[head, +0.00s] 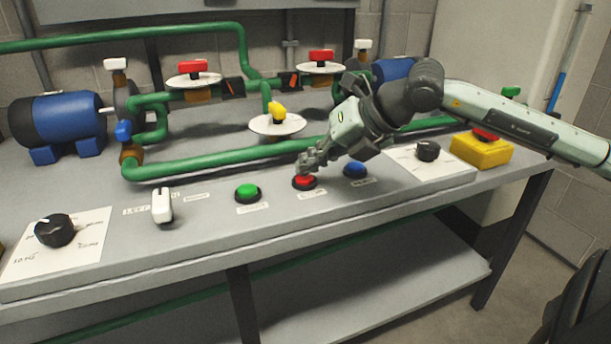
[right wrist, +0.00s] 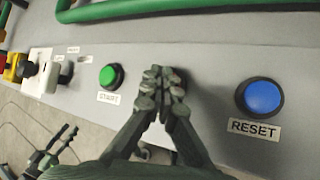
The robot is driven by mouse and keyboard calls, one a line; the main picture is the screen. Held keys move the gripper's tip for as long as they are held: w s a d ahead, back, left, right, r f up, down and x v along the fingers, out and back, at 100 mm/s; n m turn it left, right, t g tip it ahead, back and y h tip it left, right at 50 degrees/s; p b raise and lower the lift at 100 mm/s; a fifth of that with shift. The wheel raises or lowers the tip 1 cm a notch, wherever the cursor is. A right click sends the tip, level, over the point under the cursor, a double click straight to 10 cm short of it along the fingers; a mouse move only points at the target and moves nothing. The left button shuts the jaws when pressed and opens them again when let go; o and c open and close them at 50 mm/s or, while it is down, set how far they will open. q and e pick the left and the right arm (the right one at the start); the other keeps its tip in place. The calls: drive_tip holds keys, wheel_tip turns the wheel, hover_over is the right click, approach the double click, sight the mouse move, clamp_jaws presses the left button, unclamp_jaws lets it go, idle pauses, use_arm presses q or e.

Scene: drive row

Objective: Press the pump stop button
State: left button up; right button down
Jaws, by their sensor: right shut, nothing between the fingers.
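The red button (head: 304,182) sits in a black ring on the front of the grey bench, between the green and blue buttons. Its label is too small to read in the head view. My right gripper (head: 309,166) is shut and empty, with its fingertips pointing down at the red button. The tips look very close above it or on it; I cannot tell if they touch. In the right wrist view the shut fingers (right wrist: 163,80) hide the red button.
The green button (right wrist: 111,76) is labelled START and the blue button (right wrist: 262,97) RESET. A white switch (head: 162,206) and black knobs (head: 55,230) share the bench front (head: 215,225). Green pipes (head: 215,164) with valves run behind. A yellow box (head: 482,152) with a red button stands right.

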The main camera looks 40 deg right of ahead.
sight(310, 178)
drive_tip(key=shift+f, duration=0.2)
drive_tip(key=shift+r, duration=0.6)
drive_tip(key=shift+r+p, duration=1.4)
drive_tip(key=shift+r, duration=1.65)
drive_tip(key=shift+s, duration=0.1)
